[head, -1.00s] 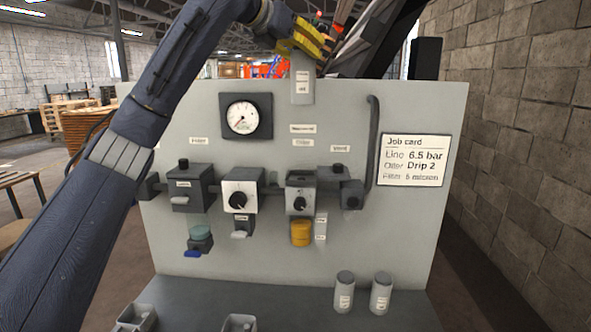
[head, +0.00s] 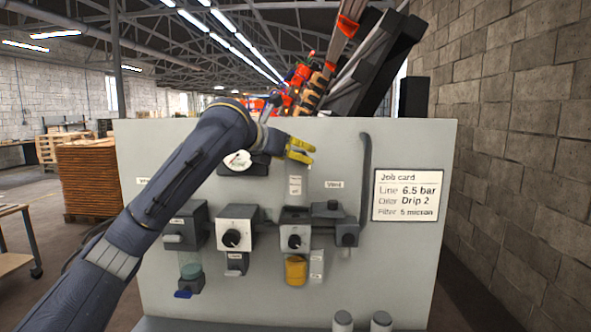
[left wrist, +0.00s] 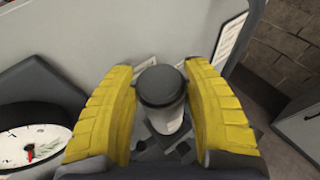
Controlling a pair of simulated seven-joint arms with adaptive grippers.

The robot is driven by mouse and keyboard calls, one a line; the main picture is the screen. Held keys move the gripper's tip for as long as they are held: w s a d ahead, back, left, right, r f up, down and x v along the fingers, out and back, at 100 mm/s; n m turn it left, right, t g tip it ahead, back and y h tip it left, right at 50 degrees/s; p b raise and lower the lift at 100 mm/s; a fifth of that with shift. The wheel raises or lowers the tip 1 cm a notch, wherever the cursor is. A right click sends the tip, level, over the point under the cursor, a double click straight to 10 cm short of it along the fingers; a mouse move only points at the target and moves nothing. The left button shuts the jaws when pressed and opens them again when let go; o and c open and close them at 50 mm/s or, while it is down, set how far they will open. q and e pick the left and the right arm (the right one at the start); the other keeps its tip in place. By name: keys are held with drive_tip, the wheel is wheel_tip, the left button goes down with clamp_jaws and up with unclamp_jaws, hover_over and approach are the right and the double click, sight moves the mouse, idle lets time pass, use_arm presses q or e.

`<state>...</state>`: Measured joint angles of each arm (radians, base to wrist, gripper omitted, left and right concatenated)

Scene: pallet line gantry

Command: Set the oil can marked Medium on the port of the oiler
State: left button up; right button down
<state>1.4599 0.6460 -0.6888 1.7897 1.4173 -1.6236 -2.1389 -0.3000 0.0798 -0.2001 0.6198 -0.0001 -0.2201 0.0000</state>
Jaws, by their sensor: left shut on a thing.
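My left gripper (head: 300,150) is shut on a grey oil can (head: 296,168), which hangs upright below the yellow fingers in front of the panel. In the left wrist view the can's dark round cap (left wrist: 161,87) is between the two fingers, with a pale body below. The can's label is too small to read. The oiler (head: 294,240), with a dial and an amber bowl (head: 296,269), is on the panel below the can. The can appears above the oiler; the gap and the port's exact place are hard to tell. My right gripper is not in view.
Other panel units (head: 236,236) with knobs stand left of the oiler. A dark valve block (head: 347,233) and a vertical pipe (head: 365,185) are to its right. My left arm partly covers the gauge (head: 237,161). A job card (head: 408,195) hangs at right. Two cans (head: 343,321) stand below.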

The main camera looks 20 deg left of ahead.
sight(289, 166)
use_arm(q)
drive_tip(key=shift+f, duration=1.95)
drive_tip(key=o, duration=1.6)
drive_tip(key=shift+f, duration=0.1)
drive_tip(key=shift+c, duration=0.2)
drive_tip(key=shift+r, duration=0.2)
drive_tip(key=v, duration=1.2)
drive_tip(key=shift+f, duration=0.1)
